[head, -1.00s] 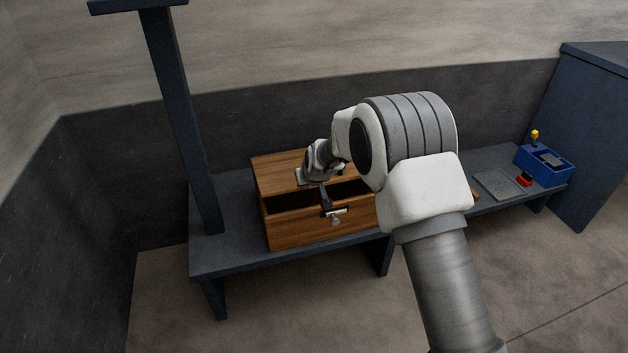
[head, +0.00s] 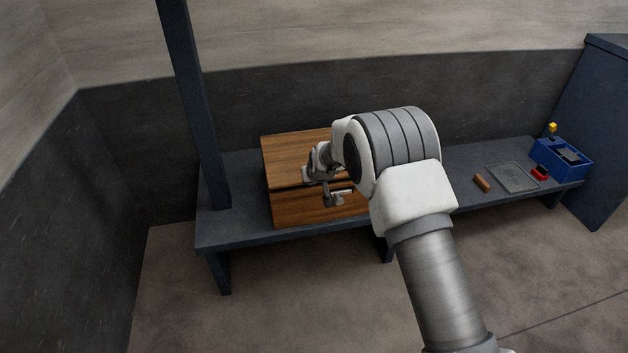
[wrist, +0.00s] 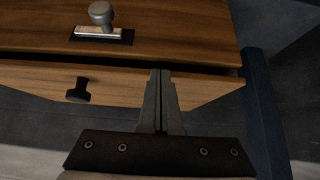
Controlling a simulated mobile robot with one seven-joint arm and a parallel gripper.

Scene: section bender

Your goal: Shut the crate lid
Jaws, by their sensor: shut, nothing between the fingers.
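The wooden crate (head: 295,205) stands on the left of the dark bench. Its lid (head: 292,155) is down over the opening, and no interior shows in the head view. The wrist view shows a narrow dark band between two wooden panels, so I cannot tell if the lid is fully seated. A silver knob on a plate (wrist: 101,15) is on one panel and a dark knob (wrist: 78,92) on the other. My gripper (wrist: 161,72) is shut and empty, its fingertips at the panel with the dark knob, close to the band. Whether they touch is unclear. My arm hides the crate's right side.
The bench (head: 235,235) carries a dark post (head: 190,95) left of the crate. To the right are a small brown block (head: 482,183), a grey tray (head: 512,177), a red item (head: 540,174) and a blue box (head: 570,168). Walls close in behind and left.

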